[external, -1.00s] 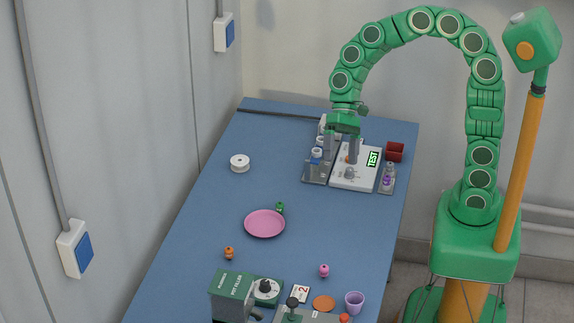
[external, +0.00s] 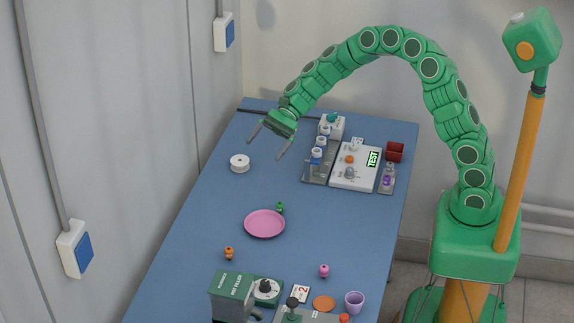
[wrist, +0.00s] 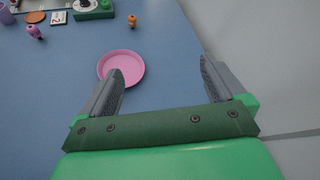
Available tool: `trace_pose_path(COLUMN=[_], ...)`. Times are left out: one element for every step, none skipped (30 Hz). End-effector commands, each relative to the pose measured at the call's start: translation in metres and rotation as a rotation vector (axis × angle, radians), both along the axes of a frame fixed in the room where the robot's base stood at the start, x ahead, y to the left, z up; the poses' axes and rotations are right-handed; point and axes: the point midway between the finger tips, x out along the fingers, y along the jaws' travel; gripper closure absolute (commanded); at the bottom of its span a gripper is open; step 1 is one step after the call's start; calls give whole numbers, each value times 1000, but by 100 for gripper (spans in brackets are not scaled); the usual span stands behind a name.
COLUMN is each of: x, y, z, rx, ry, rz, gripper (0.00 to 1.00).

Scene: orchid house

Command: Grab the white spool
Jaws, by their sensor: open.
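The white spool (external: 240,163) stands on the blue table (external: 215,215), near its left edge, in the external view. My gripper (external: 267,149) is open and empty, above the table and just to the right of the spool in the picture. Its two grey fingers are apart and point down and to the left. In the wrist view my gripper (wrist: 164,82) shows its fingers spread wide with nothing between them. The spool does not show in the wrist view.
A white test unit (external: 355,179), bottles and a red box (external: 395,151) stand at the back right. A green pot filler (external: 232,295) stands at the front. Table around the spool is clear.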

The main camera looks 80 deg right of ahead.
Motion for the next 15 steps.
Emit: trace_pose_path(x=[10, 16, 23, 29, 34, 41, 45, 50, 55, 58, 62, 66, 69, 71, 74], y=[-12, -19, -28, -36, -44, -54, -62, -70, -81, -89, -97, -107, -115, -123, -133], z=[-12, -18, -25, -31, -38, -47, -53, -59, -69, -77, -84, -93, -99, -104, -112], rx=[20, 32, 46, 57, 67, 81, 91, 102, 117, 126, 135, 148, 156, 163, 173], ry=[25, 37, 54, 66, 79, 97, 108, 120, 139, 153, 166, 182, 192, 201, 212], rz=[-44, -68, -104, -130, -155, -192, -219, -244, -280, -305, -330, -363, -386, -409, -437], gripper=[3, 3, 3, 3, 3, 3, 3, 3, 3, 3, 3, 3, 3, 3, 3])
